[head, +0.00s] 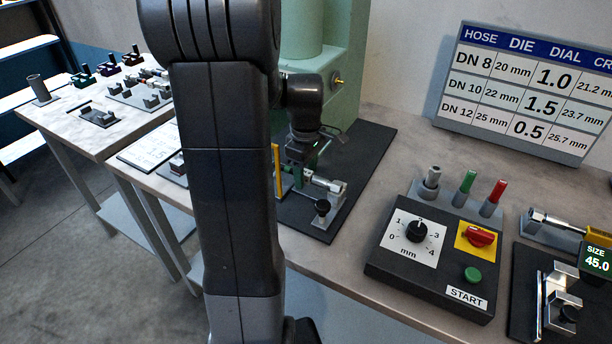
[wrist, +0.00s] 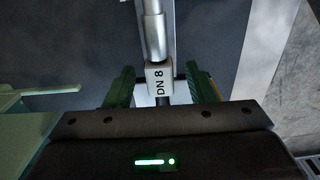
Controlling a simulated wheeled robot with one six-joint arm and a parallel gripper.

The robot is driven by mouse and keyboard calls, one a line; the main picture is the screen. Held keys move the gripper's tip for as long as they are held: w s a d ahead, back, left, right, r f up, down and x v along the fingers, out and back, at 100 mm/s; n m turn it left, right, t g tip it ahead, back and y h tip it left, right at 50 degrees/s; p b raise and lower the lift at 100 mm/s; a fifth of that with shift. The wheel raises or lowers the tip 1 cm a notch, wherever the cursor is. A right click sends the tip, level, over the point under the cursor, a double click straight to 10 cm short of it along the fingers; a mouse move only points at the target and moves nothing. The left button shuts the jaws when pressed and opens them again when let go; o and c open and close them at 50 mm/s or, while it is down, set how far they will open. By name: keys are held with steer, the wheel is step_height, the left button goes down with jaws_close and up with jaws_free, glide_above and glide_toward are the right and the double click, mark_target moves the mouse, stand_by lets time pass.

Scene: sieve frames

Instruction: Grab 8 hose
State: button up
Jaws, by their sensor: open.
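The DN 8 hose shows in the wrist view as a white tag (wrist: 160,82) lettered "DN 8", with a silver metal fitting (wrist: 154,38) above it and a dark part below. My gripper (wrist: 160,76) is open, with one green finger on each side of the tag. Gaps show between the fingers and the tag. In the head view my gripper (head: 303,160) is down at the small fixture on the dark mat, partly hidden by my arm. A silver fitting (head: 326,184) lies there just to its right.
A green machine (head: 342,60) stands behind the dark mat (head: 365,150). To the right are a control box (head: 420,270) with a dial, red switch and START button, and a size gauge reading 45.0 (head: 597,258). A hose chart (head: 520,90) stands at the back. Another table (head: 60,118) is left.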

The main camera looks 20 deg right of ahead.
jaws_close()
